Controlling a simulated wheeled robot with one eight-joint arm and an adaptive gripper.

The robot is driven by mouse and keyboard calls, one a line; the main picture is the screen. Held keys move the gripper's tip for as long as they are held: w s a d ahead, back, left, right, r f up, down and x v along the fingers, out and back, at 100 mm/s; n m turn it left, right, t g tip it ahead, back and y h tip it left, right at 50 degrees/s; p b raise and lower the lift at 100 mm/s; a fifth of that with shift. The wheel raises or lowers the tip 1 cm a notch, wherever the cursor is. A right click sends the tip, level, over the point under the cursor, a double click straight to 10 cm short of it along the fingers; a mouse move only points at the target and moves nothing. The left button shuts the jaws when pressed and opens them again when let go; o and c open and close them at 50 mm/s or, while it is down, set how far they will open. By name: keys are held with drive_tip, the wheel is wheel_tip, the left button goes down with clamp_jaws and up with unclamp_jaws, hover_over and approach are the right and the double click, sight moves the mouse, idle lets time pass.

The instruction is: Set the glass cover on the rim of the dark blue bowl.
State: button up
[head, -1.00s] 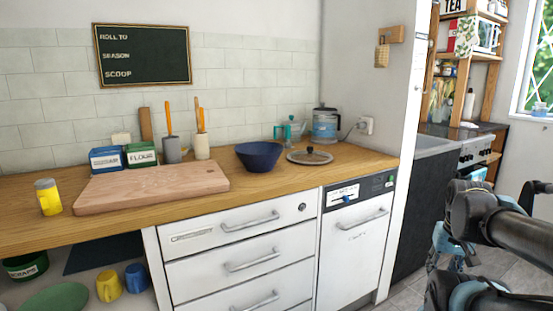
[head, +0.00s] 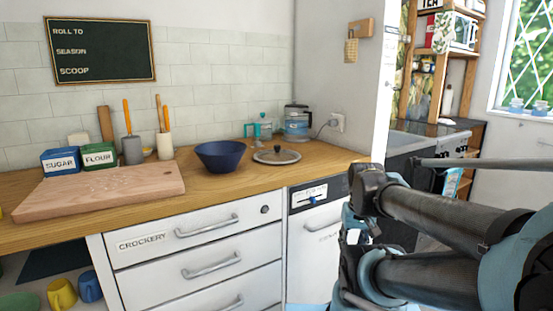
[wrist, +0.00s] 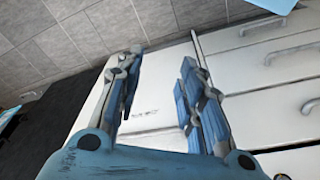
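The dark blue bowl (head: 221,156) stands upright on the wooden counter in the head view. The glass cover (head: 277,155), with a dark knob and a rim band, lies flat on the counter just right of the bowl, apart from it. My gripper (wrist: 156,85) shows in the wrist view with its two blue-grey fingers spread and nothing between them. It points toward the white cabinet fronts, below the counter top. In the head view my arm is at the right, in front of the counter's right end; the fingertips are not clear there. Neither bowl nor cover shows in the wrist view.
A cutting board (head: 100,190), a sugar box (head: 60,161) and a flour box (head: 99,156) stand left of the bowl. A kettle (head: 297,123) and a teal-handled glass pot (head: 259,130) stand behind the cover. A wall (head: 340,75) rises at the counter's right end.

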drive_tip(key=shift+o, duration=0.2)
wheel_tip(320, 180, up, 2)
drive_tip(key=shift+a+r, duration=0.1)
drive_tip(key=shift+a, duration=0.05)
drive_tip(key=w+a+r+n+y, duration=0.1)
drive_tip(key=w+a+r+n, duration=0.4)
drive_tip(key=w+r, duration=0.65)
drive_tip(key=w+a+r+n+y, duration=0.25)
drive_tip(key=w+a+r, duration=0.45)
drive_tip(key=w+r, duration=0.5)
drive_tip(key=w+a+r+n+y, duration=0.1)
drive_tip(key=w+a+r+n, duration=0.45)
drive_tip(key=w+r, duration=0.6)
drive_tip(key=m, duration=0.1)
approach(277, 152)
drive_tip(key=shift+w+a+f+h, duration=0.25)
drive_tip(key=shift+w+a+f, duration=0.25)
drive_tip(key=shift+w+a, duration=0.3)
drive_tip(key=shift+x, duration=2.55)
drive_tip(key=shift+w, duration=0.15)
drive_tip(key=shift+c, duration=0.6)
clamp_jaws()
